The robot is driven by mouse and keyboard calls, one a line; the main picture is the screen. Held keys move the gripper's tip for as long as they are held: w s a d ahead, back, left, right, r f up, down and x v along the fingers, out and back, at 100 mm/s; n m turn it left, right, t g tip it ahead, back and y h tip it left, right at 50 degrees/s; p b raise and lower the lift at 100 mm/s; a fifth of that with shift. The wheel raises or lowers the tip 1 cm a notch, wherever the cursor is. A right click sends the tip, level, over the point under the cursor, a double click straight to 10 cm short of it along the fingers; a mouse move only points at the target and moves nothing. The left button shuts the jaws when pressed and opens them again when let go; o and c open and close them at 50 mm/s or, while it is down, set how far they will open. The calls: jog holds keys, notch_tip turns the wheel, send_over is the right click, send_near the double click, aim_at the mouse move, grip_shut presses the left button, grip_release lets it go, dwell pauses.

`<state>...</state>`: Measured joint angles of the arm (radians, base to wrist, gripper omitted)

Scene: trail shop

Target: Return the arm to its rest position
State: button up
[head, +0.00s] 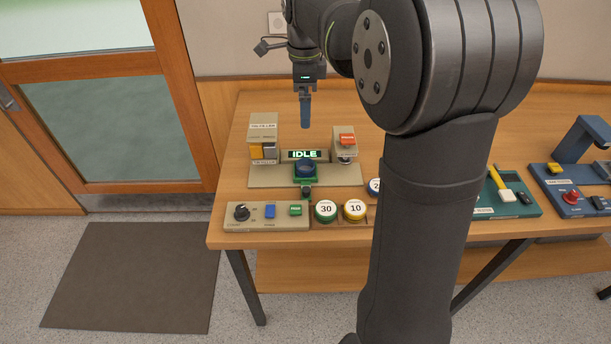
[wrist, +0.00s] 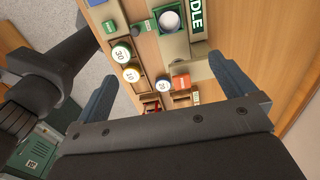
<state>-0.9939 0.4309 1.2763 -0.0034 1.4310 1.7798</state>
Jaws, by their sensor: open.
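My gripper (head: 305,112) hangs in the air above the back of the wooden bench, pointing down over the machine with the lit IDLE display (head: 304,155). In the wrist view my gripper (wrist: 168,88) shows two blue fingers spread wide apart with nothing held between them. My arm rises in front of the head camera and hides the middle right of the bench.
A door (head: 100,110) and dark mat (head: 135,275) lie left. Air around my gripper looks clear.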

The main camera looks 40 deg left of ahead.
jog(key=shift+r, duration=0.4)
